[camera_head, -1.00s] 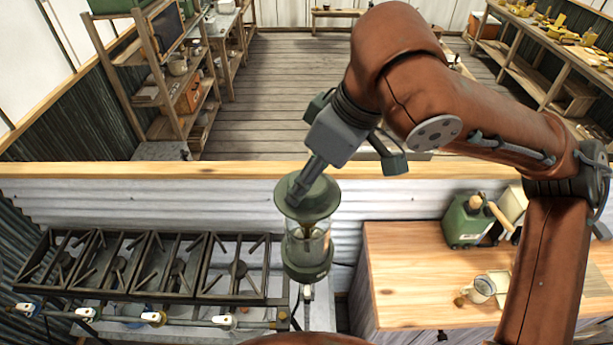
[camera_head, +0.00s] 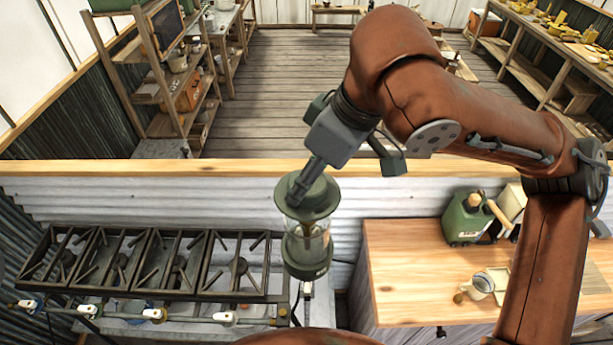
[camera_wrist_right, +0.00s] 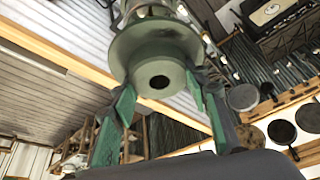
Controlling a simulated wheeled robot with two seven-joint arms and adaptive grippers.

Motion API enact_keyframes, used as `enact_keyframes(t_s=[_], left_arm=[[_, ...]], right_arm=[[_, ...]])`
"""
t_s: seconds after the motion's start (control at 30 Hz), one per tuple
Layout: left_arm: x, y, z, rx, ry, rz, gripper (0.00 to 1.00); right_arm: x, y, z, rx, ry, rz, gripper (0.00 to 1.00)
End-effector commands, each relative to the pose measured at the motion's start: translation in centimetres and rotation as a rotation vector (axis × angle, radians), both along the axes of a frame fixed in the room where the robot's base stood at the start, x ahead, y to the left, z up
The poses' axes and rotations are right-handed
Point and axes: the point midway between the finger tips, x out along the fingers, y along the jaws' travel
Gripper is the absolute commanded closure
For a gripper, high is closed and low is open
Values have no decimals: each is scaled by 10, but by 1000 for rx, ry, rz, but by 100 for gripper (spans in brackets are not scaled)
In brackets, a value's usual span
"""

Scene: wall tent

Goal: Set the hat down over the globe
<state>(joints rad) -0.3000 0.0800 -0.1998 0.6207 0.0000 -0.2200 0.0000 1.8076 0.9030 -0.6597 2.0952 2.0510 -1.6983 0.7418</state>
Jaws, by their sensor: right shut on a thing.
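The green hat (camera_head: 319,199), a wide-brimmed lantern top, sits in my right gripper (camera_head: 301,188). In the right wrist view the two green fingers (camera_wrist_right: 160,84) are shut on the narrow crown of the hat (camera_wrist_right: 155,44). The clear glass globe (camera_head: 306,243) stands upright on its dark green lantern base (camera_head: 306,270), directly below the hat in the head view. The brim overlaps the top of the globe there, and I cannot tell whether they touch. My left gripper is out of view.
A black burner stove (camera_head: 150,266) is left of the lantern. A wooden counter (camera_head: 415,270) on the right holds a green can (camera_head: 466,222) and a mug (camera_head: 481,286). A wooden rail (camera_head: 150,168) over corrugated metal runs behind. My right arm crosses above the counter.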

Motion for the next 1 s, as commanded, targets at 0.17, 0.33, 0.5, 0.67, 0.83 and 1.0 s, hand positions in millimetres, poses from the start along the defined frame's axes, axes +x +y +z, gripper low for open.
enact_keyframes(t_s=[0.17,0.33,0.5,0.67,0.83,1.0], left_arm=[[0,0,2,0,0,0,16],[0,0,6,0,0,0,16],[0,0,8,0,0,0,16],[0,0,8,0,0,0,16],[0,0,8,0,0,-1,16],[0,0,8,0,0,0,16]], right_arm=[[0,0,1,1,0,0,88],[1,0,2,2,-1,0,88],[1,0,1,2,-1,-1,88],[1,0,1,2,-1,-1,88],[1,0,1,1,0,0,88],[1,0,1,1,0,0,88]])
